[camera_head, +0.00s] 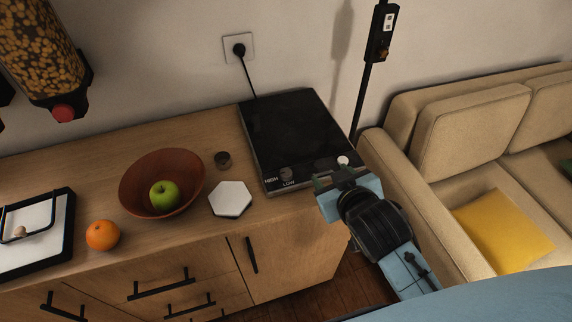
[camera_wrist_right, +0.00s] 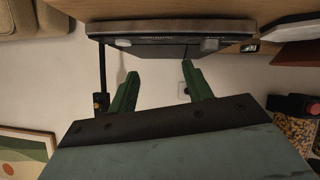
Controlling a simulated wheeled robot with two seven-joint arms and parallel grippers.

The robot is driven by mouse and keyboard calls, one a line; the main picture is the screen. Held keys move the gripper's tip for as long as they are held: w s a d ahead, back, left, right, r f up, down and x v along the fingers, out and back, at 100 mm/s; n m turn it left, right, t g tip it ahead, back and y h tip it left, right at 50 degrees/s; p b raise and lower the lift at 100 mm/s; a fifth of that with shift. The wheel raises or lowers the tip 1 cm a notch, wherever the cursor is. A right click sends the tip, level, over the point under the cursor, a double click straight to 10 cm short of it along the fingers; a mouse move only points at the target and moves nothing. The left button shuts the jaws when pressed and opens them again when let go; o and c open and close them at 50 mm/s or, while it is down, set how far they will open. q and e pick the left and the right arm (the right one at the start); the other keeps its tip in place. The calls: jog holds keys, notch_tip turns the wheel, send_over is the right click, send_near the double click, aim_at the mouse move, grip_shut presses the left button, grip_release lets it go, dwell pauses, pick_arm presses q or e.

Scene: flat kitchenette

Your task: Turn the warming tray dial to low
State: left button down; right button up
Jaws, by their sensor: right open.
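The warming tray (camera_head: 290,130) is a flat black slab with a light front edge, at the right end of the wooden counter. A small grey dial (camera_head: 286,173) sits on its front edge by the words HIGH and LOW; I cannot read its setting. A white round knob (camera_head: 343,160) is at the right end of that edge. My right gripper (camera_head: 328,182) is in front of the tray's right front corner, apart from the dial. In the right wrist view its green fingers (camera_wrist_right: 160,82) are spread and empty, and the tray's front (camera_wrist_right: 170,29) and dial (camera_wrist_right: 210,44) show upside down. My left gripper is out of view.
A beige sofa (camera_head: 470,130) is on the right. A black pole (camera_head: 367,85) stands behind the tray's right side.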

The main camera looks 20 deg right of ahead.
jog(key=w+a+r+n+t+y, duration=0.4)
jog(key=a+r+t, duration=0.1)
jog(key=r, duration=0.5)
jog(key=w+a+r+n+t+y, duration=0.3)
jog(key=a+r+n+t+y, duration=0.15)
jog(key=r, duration=0.55)
jog(key=s+a+r+n+g+y, duration=0.2)
jog(key=s+a+n+g+y, duration=0.1)
jog(key=a+n+g+y, duration=0.65)
jog(key=s+a+r+n+g+y, duration=0.2)
jog(key=s+a+n+g+y, duration=0.3)
jog(key=n+g, duration=0.55)
jog(key=n+g+h, duration=0.2)
jog(key=n+h, duration=0.1)
jog(key=h, duration=1.9)
send_near(286, 172)
notch_tip(286, 172, down, 7)
jog(key=shift+s+a+r+b, duration=0.1)
jog(key=shift+s+b, duration=0.05)
jog(key=shift+b, duration=0.8)
jog(key=shift+f, duration=0.7)
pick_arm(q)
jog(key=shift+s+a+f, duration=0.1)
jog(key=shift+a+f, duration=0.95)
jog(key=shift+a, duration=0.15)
